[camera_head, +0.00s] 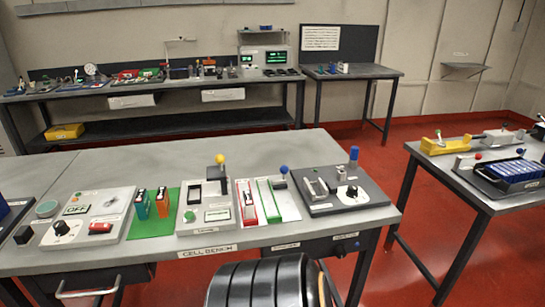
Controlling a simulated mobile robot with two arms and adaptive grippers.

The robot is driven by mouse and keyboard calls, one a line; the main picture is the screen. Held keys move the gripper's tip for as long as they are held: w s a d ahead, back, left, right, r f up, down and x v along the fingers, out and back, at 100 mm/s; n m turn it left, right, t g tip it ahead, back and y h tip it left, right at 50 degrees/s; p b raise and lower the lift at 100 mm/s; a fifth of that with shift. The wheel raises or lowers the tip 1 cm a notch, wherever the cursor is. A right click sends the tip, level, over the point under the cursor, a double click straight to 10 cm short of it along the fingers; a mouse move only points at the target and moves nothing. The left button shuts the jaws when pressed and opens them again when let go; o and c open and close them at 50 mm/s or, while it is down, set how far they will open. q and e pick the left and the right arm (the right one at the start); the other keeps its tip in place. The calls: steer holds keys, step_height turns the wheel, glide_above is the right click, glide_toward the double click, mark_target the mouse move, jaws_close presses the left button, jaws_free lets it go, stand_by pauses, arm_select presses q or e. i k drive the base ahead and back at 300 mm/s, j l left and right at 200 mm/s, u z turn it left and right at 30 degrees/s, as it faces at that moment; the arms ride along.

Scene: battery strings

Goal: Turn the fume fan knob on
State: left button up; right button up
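Two black knobs with white pointers show on the cell bench (243,238). The other knob (350,192) is on a dark grey panel (328,206) at the right, on a white round dial. The small labels are too blurred to read, so I cannot tell which is the fume fan knob. Neither of my grippers is in view.
Coloured devices, including a yellow-topped lever (220,160) and a blue-topped lever (283,170), stand between the two panels. A ribbed black round object (262,284) is at the bottom. A side table (465,193) stands right, with red floor (385,260) between.

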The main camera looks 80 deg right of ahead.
mark_target(339, 250)
steer(key=z, duration=3.05)
